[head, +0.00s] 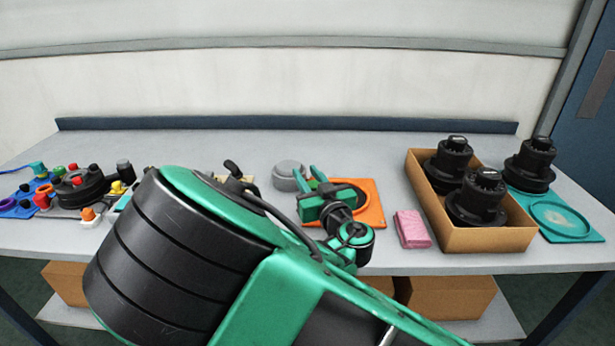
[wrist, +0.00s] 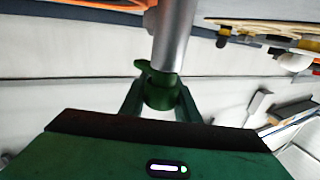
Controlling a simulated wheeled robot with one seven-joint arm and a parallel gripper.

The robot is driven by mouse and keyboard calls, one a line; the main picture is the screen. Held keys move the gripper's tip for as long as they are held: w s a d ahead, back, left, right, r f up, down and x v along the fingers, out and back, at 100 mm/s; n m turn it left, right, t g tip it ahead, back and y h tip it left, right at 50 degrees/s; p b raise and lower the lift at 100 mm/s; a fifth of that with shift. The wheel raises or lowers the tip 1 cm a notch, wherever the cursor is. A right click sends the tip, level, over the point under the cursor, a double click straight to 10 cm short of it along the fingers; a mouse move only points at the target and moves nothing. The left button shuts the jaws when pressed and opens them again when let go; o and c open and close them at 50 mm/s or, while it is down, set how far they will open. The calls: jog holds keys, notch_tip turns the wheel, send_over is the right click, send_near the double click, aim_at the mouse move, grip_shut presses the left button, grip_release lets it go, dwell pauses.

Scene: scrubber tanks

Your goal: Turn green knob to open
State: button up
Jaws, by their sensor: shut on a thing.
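The green knob (wrist: 158,93) shows in the wrist view at the end of a grey metal cylinder (wrist: 174,38), with a small tab sticking out to the left. My gripper (wrist: 160,100) has one green finger on each side of the knob and is shut on it. In the head view my gripper (head: 313,184) is above the table beside the orange tray, next to a round grey part (head: 289,175). The knob is hard to tell from my green fingers there. I cannot tell how far it is turned.
An orange tray (head: 374,211) lies under and beside my gripper. A pink cloth (head: 412,229) and a cardboard box (head: 490,239) with black units stand to the right, near a teal tray (head: 585,226). Several coloured knobs and fittings crowd the table's left end.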

jog(key=shift+a+r+n+y, duration=0.1)
jog(key=shift+r+n+y, duration=0.1)
jog(key=shift+n+y, duration=0.3)
jog(key=shift+g+y, duration=0.4)
jog(key=shift+a, duration=0.1)
jog(key=shift+o, duration=0.4)
jog(key=shift+s+n+y, duration=0.1)
jog(key=shift+n+y, duration=0.2)
jog(key=shift+n, duration=0.1)
jog(key=shift+s+a, duration=0.1)
jog(key=shift+a, duration=0.05)
jog(key=shift+f, duration=0.1)
jog(key=shift+c, duration=0.3)
jog(key=shift+w+d, duration=0.2)
jog(key=shift+w, duration=0.05)
